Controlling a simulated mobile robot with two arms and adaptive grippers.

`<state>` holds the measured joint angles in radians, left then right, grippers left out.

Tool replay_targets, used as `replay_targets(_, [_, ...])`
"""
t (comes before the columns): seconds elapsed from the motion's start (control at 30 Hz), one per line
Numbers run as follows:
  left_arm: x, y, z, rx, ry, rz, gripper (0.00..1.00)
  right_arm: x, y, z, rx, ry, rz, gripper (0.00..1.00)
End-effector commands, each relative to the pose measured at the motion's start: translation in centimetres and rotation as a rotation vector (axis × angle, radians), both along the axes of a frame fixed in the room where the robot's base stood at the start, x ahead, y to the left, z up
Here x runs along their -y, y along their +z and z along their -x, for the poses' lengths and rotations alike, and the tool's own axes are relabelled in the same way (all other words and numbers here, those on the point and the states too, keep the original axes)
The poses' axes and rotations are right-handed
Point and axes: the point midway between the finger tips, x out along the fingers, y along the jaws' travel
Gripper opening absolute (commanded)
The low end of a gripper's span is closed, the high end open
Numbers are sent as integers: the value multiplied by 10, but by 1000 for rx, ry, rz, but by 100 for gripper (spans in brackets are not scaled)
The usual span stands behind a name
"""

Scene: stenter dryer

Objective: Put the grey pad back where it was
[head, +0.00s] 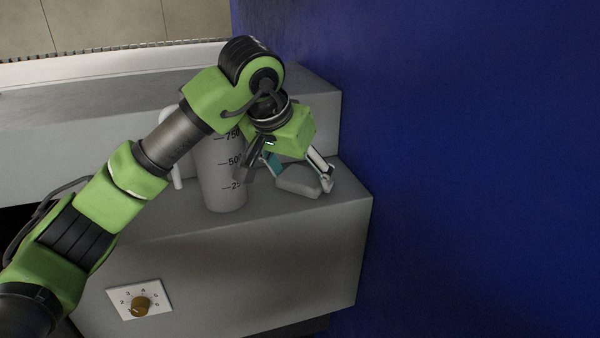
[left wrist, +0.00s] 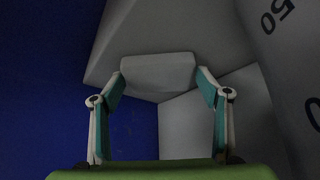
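The grey pad (head: 297,182) is a small light grey block with rounded edges at the end of the grey ledge, near the blue wall. My left gripper (head: 300,178) reaches down over it with one finger on each side. In the left wrist view the pad (left wrist: 158,73) spans the gap between the fingertips (left wrist: 160,80), which appear to press on its two ends. Whether the pad's underside touches the ledge cannot be told. My right gripper is not in view.
A grey measuring jug (head: 222,178) with black marks stands on the ledge (head: 270,218), close left of my left gripper. A blue wall (head: 470,160) bounds the right. A dial plate (head: 140,299) with a brown knob is on the ledge's front face.

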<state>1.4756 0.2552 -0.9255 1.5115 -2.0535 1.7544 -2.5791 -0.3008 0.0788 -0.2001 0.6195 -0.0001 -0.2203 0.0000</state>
Motion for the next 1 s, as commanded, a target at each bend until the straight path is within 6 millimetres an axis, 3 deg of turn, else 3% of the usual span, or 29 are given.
replay_targets(0.27, [-1, 8, 2, 3, 1, 1, 69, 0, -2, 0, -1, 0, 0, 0])
replay_targets(0.7, [-16, 63, 30, 3, 1, 1, 69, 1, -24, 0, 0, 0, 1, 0])
replay_targets(1.0, [-18, 69, 33, 0, 1, 0, 69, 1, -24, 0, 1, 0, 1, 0])
